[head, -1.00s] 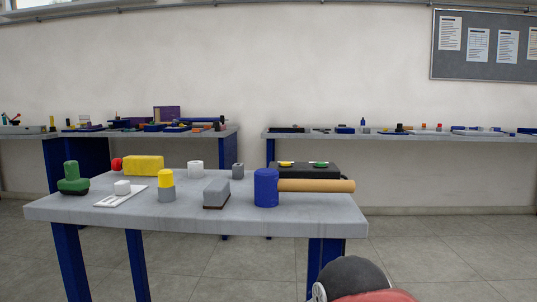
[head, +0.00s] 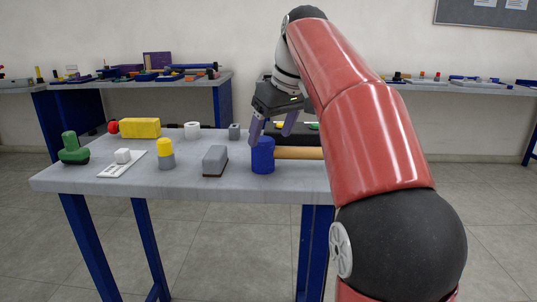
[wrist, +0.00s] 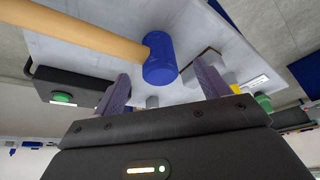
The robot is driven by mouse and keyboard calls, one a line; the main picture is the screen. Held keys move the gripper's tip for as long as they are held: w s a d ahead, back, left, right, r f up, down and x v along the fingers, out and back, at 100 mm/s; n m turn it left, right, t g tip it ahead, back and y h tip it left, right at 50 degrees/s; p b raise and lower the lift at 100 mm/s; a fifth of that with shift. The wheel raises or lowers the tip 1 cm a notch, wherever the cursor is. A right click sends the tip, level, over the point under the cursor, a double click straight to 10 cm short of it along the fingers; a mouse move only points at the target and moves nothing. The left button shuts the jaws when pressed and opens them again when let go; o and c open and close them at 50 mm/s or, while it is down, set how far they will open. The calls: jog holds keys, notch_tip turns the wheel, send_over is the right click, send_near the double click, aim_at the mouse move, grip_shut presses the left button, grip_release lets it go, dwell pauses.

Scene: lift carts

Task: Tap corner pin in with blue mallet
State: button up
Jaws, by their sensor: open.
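The blue mallet lies on the grey table (head: 110,186), its blue head (head: 262,158) near the front and its wooden handle (head: 302,153) pointing right, partly behind my arm. My gripper (head: 272,132) is open and empty, fingers pointing down, just above and behind the mallet head. In the wrist view the mallet head (wrist: 160,60) shows just beyond the gap between the open fingers. A yellow-topped piece on a grey cylinder (head: 166,154) stands upright left of the mallet; it looks like a pin, but I cannot tell if it is the corner pin.
A grey block (head: 215,161) stands left of the mallet. A yellow box (head: 140,128), white cylinder (head: 192,130), small grey cylinder (head: 234,131), green knobbed piece (head: 74,148) and white plate (head: 118,170) share the table. A black box with a green button (wrist: 65,92) lies behind the handle.

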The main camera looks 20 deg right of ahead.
aim_at(263, 153)
jog(key=x, duration=0.2)
jog(key=b+x, duration=0.1)
jog(key=x, duration=0.4)
jog(key=shift+w+f+b, duration=0.2)
jog(key=shift+w+b, duration=0.2)
jog(key=shift+w, duration=0.1)
jog(key=c, duration=1.3)
